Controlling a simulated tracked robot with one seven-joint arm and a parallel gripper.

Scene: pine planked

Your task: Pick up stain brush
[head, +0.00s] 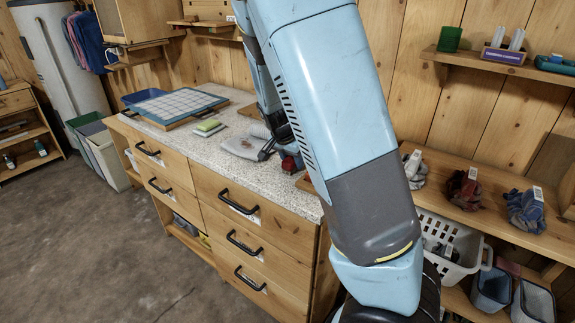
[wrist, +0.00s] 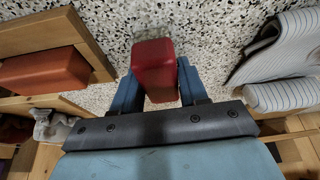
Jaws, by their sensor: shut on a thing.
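A red block-shaped thing (wrist: 154,72), which I take to be the stain brush, sits between the two blue fingers of my gripper (wrist: 157,82) in the wrist view. The fingers are shut on its sides. Its bristles are hidden. In the head view the red brush (head: 289,164) shows small below my gripper (head: 280,148), close to the speckled counter (head: 222,152). I cannot tell whether it touches the counter.
A wooden tray (wrist: 90,38) with an orange-brown block (wrist: 44,71) lies left in the wrist view; striped padding (wrist: 285,45) lies right. A grey pad (head: 240,148), green-topped sponge (head: 208,126) and blue-framed grid board (head: 180,103) are on the counter. A shelf (head: 455,205) stands right.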

